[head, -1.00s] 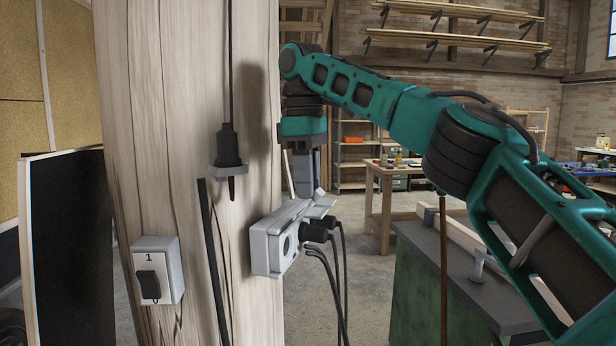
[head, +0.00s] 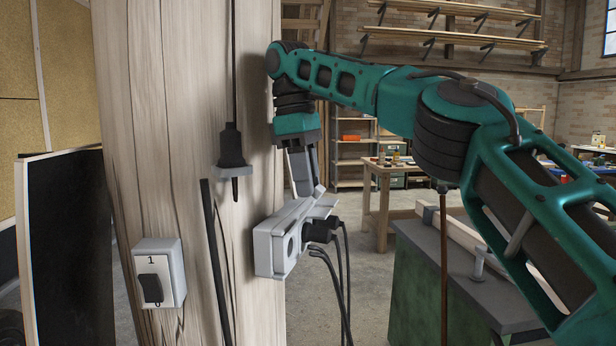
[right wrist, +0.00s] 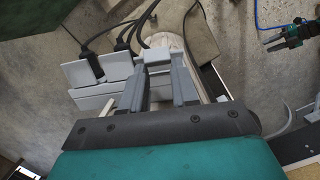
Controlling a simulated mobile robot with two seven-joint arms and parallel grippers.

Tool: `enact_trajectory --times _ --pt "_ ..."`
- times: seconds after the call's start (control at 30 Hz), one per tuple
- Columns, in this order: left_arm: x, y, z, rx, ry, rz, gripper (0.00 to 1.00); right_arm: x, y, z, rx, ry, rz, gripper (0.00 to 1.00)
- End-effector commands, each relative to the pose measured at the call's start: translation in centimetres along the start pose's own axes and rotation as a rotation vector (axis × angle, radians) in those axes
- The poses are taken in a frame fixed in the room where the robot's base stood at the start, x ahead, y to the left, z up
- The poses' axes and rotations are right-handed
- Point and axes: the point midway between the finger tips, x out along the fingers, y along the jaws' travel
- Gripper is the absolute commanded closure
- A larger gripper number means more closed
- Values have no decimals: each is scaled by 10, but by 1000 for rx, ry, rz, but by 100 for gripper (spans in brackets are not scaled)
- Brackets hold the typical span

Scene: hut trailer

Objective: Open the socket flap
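The grey socket block (head: 264,252) is fixed to the wooden post, with an uncovered round socket at its near end and black plugs (head: 320,232) in it. In the right wrist view, raised grey flaps (right wrist: 80,74) stand by the plugs. My right gripper (head: 306,188) points down at the block's far upper end. In its wrist view, the fingers (right wrist: 158,76) are apart, with a light grey flap-like piece (right wrist: 157,57) at the tips; I cannot tell whether they touch it. What appears to be my left gripper (right wrist: 272,36) is at the upper right, empty with fingers apart.
A switch box (head: 160,272) and a hanging black plug (head: 231,150) are on the post (head: 150,120) left of the block. Black cables hang below the block. A green cabinet (head: 430,290) stands at the lower right.

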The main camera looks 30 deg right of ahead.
Motion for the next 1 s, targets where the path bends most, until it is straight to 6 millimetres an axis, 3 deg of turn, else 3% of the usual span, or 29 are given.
enact_trajectory --times 0.3,1.0 --pt "0 0 0 0 0 0 57 4 -2 -2 -7 -4 -7 45" --pt "2 0 0 1 3 1 57 4 1 -4 -4 41 -8 45"
